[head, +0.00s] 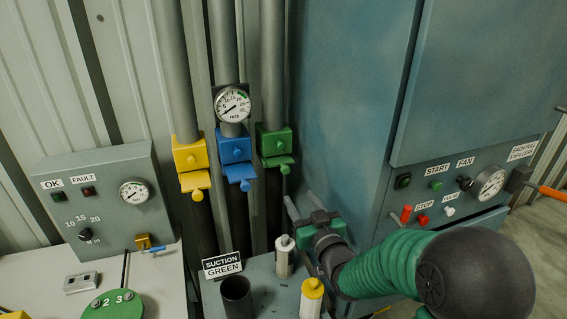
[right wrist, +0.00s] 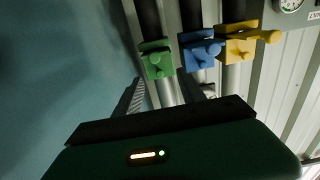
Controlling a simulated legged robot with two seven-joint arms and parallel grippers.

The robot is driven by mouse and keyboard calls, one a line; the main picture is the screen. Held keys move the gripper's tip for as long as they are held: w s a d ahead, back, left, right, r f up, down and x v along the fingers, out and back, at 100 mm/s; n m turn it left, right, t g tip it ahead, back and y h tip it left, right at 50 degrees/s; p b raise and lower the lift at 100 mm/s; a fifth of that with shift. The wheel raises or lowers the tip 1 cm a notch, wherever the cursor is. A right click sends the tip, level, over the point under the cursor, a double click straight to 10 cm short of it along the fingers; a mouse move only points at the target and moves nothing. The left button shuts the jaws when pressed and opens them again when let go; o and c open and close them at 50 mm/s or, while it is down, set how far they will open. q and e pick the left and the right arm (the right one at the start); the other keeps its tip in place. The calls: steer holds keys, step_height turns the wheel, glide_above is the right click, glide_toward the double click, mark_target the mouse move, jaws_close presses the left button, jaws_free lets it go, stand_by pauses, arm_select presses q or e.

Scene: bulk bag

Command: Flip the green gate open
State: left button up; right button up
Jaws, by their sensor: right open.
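The green gate (head: 274,142) is a box on the rightmost of three vertical pipes, with a flap (head: 281,160) and a round knob (head: 285,170) at its lower front. In the right wrist view the green gate (right wrist: 157,62) shows at the upper middle, beyond the fingers. My right gripper (head: 299,202) is open and empty, below and slightly right of the green gate and apart from it. Its two fingers also show in the right wrist view (right wrist: 170,90). My left gripper is out of view.
The blue gate (head: 235,150) and yellow gate (head: 190,155) sit left of the green one. A gauge (head: 232,104) is above the blue gate. A blue-grey cabinet (head: 345,110) stands close on the right. Below are a black cup (head: 236,296), a white bottle (head: 284,262) and a yellow-topped bottle (head: 312,300).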

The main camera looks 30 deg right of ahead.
steer(key=p, duration=0.1)
glide_toward(287, 171)
steer(key=d+x, duration=0.1)
steer(key=x, duration=0.4)
steer(key=w, duration=0.4)
steer(key=shift+a+r+p, duration=0.1)
steer(key=shift+a+p, duration=0.15)
steer(key=shift+p, duration=0.05)
steer(key=shift+w+a, duration=0.2)
steer(key=shift+s+d, duration=0.1)
steer(key=shift+d, duration=0.1)
steer(key=shift+c, duration=0.5)
steer(key=shift+d, duration=0.35)
steer(key=c, duration=0.5)
steer(key=shift+a, duration=0.1)
jaws_close()
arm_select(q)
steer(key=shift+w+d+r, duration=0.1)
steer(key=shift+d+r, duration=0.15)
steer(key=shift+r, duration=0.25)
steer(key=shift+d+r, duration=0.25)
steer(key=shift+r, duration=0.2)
arm_select(e)
steer(key=shift+a, duration=0.15)
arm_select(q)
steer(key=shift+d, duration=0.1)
